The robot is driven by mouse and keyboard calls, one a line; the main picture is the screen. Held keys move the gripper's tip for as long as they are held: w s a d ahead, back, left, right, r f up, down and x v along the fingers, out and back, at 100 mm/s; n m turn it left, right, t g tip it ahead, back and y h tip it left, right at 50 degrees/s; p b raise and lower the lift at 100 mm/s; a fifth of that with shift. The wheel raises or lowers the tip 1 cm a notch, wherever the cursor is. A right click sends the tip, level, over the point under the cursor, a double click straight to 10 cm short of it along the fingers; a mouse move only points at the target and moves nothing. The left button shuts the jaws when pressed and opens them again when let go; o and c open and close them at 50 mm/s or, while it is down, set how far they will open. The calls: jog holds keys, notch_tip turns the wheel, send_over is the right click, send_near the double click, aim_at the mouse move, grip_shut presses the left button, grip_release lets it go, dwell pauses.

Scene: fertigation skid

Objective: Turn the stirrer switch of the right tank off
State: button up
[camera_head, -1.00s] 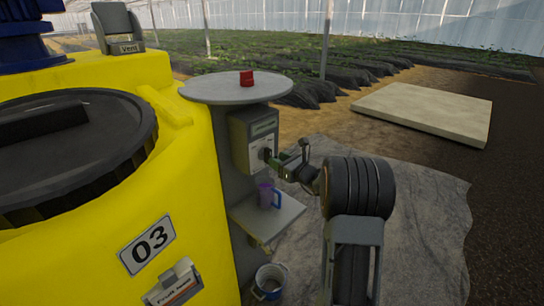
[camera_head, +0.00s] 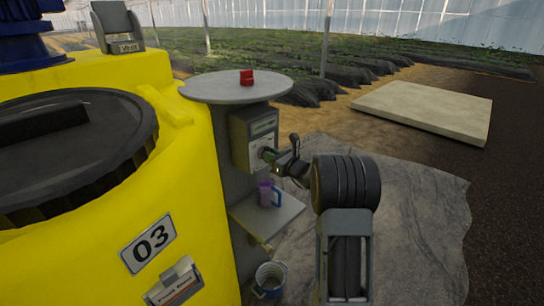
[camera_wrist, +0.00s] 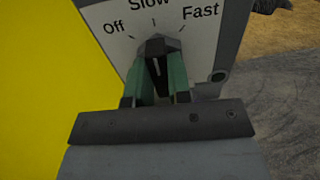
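The stirrer switch (camera_wrist: 156,62) is a dark knob on a pale dial plate (camera_wrist: 112,16) marked Off at the left, Slow at the top and Fast at the right. The knob points roughly up, near Slow. My gripper (camera_wrist: 162,76) has its two green fingers close together, one on each side of the knob, and appears shut on it. In the head view my gripper (camera_head: 268,155) reaches from the right to the front of the grey control box (camera_head: 240,138). The fingers hide part of the knob.
A yellow tank (camera_head: 196,200) marked 03 stands left of the box. A round grey top (camera_head: 215,90) with a red item (camera_head: 246,77) is above it. A purple mug (camera_head: 265,193) sits on a shelf (camera_head: 285,215) below, with a bucket (camera_head: 270,278) underneath.

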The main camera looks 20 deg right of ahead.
jog(key=shift+c, duration=1.4)
jog(key=shift+d, duration=0.15)
grip_shut()
jog(key=n+b, duration=0.3)
jog(key=b, duration=0.2)
jog(key=n+b, duration=0.3)
jog(key=b, duration=0.2)
jog(key=n+b, duration=0.3)
jog(key=b, duration=0.3)
jog(key=shift+a+f, duration=0.2)
jog(key=shift+a, duration=0.1)
jog(key=shift+r, duration=0.1)
jog(key=o, duration=0.8)
grip_release()
jog(key=shift+s, duration=0.1)
